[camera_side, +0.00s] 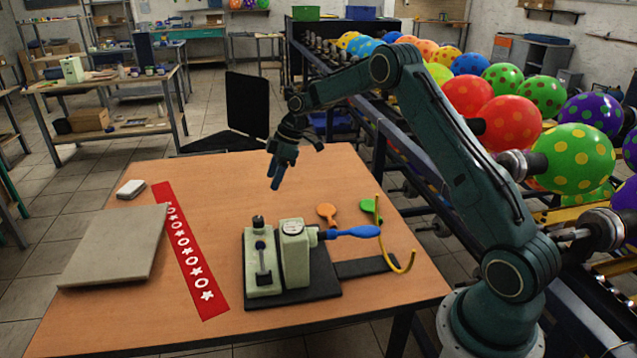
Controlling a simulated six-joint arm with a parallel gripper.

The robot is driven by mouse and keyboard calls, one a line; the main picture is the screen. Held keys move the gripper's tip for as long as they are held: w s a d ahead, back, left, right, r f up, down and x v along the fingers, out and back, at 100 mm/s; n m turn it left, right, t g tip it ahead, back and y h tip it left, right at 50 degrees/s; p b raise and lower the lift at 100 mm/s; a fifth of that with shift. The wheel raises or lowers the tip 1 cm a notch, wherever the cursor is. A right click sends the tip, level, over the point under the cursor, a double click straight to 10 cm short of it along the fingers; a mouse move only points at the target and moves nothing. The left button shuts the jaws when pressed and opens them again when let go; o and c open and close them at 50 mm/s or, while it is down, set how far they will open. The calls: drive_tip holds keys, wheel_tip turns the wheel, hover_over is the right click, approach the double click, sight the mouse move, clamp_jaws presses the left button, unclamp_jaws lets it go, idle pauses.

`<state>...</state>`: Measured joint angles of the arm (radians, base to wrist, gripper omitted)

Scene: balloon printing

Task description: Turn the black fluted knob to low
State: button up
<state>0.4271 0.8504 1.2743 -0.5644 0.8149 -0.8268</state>
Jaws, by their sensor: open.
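A small black knob (258,221) stands on top of the left block of a pale green device (292,262). Its fluting and its setting are too small to read. A dark lever or slider (262,264) is on the front of the same block. The right block has a round white dial (292,227) and a blue balloon (355,232) at its side. My gripper (276,182) points down in the air, above and behind the knob, a little to its right in the picture. It is open and empty, apart from the device.
A red strip with white shapes (188,250), a grey slab (115,246) and a pale block (131,189) lie left. Printed balloons (500,120) line a conveyor at right.

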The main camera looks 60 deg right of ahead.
sight(258, 219)
drive_tip(key=shift+f, duration=0.15)
drive_tip(key=x, duration=1.3)
drive_tip(key=shift+a+f, duration=0.1)
drive_tip(key=shift+f, duration=0.15)
drive_tip(key=c, duration=1)
